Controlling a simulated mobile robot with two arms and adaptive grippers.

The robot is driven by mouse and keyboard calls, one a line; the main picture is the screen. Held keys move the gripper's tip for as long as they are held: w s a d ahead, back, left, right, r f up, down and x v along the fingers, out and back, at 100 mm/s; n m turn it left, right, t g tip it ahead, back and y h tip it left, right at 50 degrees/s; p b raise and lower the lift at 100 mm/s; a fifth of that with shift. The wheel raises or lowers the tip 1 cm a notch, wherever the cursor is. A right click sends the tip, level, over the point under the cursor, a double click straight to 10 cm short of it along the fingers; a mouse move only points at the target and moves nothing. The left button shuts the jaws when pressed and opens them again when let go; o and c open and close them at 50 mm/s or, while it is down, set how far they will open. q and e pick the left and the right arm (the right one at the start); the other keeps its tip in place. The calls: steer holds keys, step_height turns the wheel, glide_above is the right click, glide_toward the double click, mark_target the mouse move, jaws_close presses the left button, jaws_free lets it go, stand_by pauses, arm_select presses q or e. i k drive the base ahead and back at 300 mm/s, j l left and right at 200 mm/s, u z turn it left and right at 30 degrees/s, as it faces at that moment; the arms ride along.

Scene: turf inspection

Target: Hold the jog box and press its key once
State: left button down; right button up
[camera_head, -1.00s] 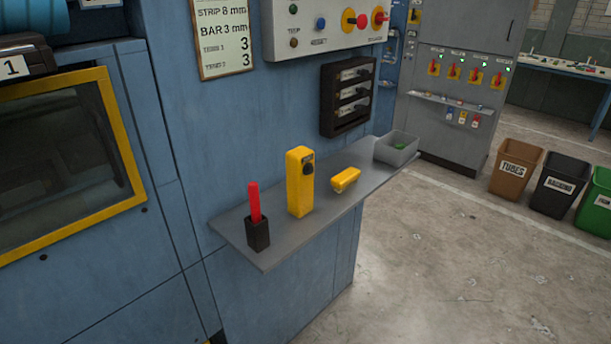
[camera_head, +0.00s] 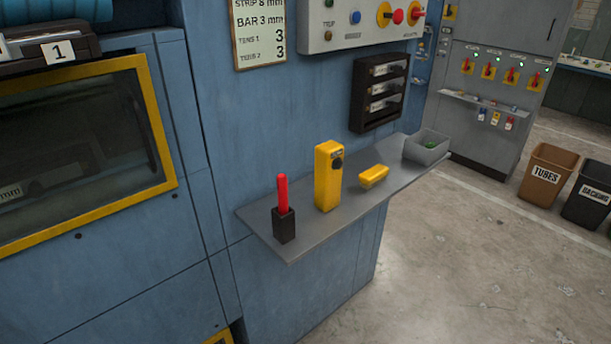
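A yellow upright box (camera_head: 327,178) with a black round part near its top right stands on the grey shelf (camera_head: 300,240) fixed to the blue machine. I take it to be the jog box; no label on it can be read. A smaller yellow object (camera_head: 373,177) lies on the shelf to its right, apart from it. I cannot tell which part is the key. Neither of my grippers is in view.
A red stick in a black holder (camera_head: 284,226) stands at the shelf's left end. A control panel (camera_head: 362,20) is above. Labelled bins (camera_head: 545,175) stand on the floor at right; the floor before the shelf is clear.

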mark_target(338, 163)
steer(key=i+l+u, duration=0.15)
steer(key=u, duration=0.2)
steer(key=l+u, duration=0.35)
steer(key=i+l+u, duration=0.1)
steer(key=l+u, duration=0.25)
